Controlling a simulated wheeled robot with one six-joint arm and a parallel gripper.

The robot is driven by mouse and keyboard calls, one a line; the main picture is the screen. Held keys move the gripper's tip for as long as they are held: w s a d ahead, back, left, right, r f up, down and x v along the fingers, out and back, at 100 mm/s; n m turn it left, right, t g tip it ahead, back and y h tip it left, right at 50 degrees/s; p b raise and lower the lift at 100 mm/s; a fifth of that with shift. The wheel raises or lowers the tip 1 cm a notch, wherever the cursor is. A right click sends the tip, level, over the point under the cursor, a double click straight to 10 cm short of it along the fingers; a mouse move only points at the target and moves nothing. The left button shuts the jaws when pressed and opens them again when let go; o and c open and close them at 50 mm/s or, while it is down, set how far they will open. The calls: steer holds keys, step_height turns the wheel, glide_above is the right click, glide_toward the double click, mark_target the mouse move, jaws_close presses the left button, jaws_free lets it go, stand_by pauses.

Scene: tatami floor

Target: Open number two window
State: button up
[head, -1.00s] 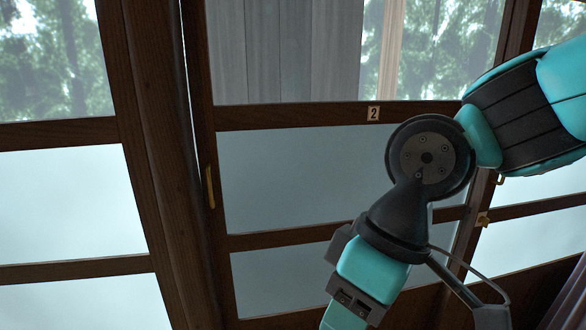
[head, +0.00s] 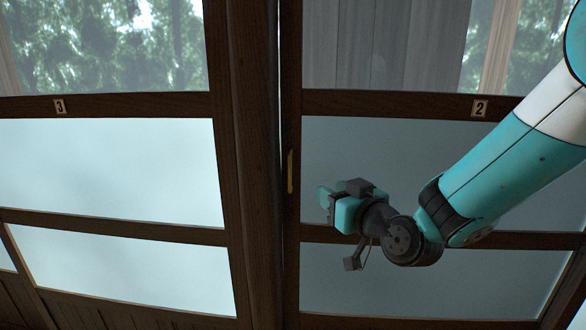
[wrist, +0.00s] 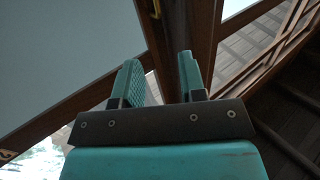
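Window number two is the wood-framed sliding panel on the right of the head view, with frosted lower panes (head: 400,150) and a number 2 plate (head: 480,108) on its crossbar. It looks shut against the dark post. Its brass pull (head: 290,171) sits on the left upright; a bit of brass also shows at the top of the wrist view (wrist: 155,9). My gripper (head: 325,198) points left in front of the frosted pane, right of and slightly below the pull. In the wrist view its two teal fingers (wrist: 160,80) stand apart with nothing between them.
Window number three, with its number 3 plate (head: 60,107), fills the left of the head view. A dark wooden post (head: 262,150) stands between the windows.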

steer(key=w, duration=0.1)
steer(key=p, duration=0.6)
glide_toward(293, 163)
steer(key=w+a, duration=0.1)
steer(key=w+a+r, duration=0.1)
steer(key=a, duration=0.1)
steer(key=w+a, duration=0.1)
steer(key=a, duration=0.1)
steer(key=shift+w+a+r, duration=0.1)
steer(key=shift+w+r, duration=0.15)
steer(key=shift+w, duration=0.05)
jaws_close()
